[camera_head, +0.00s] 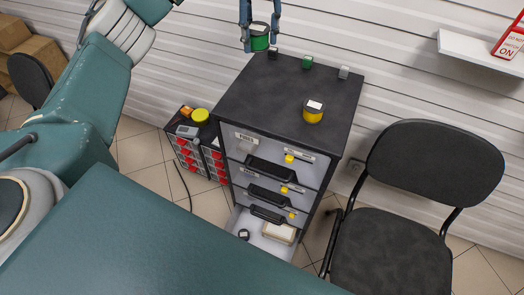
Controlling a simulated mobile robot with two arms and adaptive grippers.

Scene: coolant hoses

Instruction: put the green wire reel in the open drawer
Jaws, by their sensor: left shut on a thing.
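The green wire reel (260,43) hangs between the fingers of my left gripper (260,40), at the top of the head view. The gripper is shut on it. The reel appears near the back left edge of the dark cabinet top (262,100); its height above it is hard to tell. The open drawer (240,222) is the lowest one, pulled out from the cabinet front. A pale box (279,233) and a small dark round item (244,234) lie in it. My right gripper is not in view.
On the cabinet top stand a yellow reel (313,113), a small green item (307,62), a grey item (344,72) and a dark item (273,53). A black chair (434,172) stands right of the cabinet. A small red-drawer unit (188,156) stands left.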

